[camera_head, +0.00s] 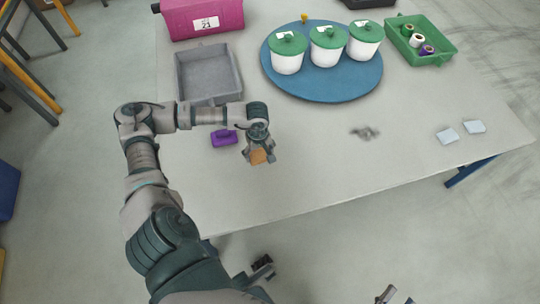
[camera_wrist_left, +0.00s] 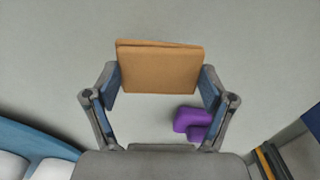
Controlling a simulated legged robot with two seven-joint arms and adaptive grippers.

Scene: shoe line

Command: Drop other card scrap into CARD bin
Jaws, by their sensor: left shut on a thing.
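My left gripper (camera_head: 260,155) is shut on a folded brown card scrap (camera_head: 258,157). It holds the card over the near left part of the table, right of a purple block (camera_head: 224,138). In the left wrist view the brown card (camera_wrist_left: 160,68) spans between the fingers of the left gripper (camera_wrist_left: 160,85); the purple block (camera_wrist_left: 192,122) lies beyond it, lower right. My right gripper (camera_head: 394,296) shows only in part at the bottom edge of the head view, and its jaw state is unclear. No bin with a readable CARD label shows.
An empty grey tray (camera_head: 208,100) stands behind the left arm, with a pink box (camera_head: 203,22) behind it. A blue round board (camera_head: 325,90) bears three green-lidded white pots. A green tray (camera_head: 432,60) holds spools. A grey scrap (camera_head: 365,132) and two pale pieces (camera_head: 447,136) lie right.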

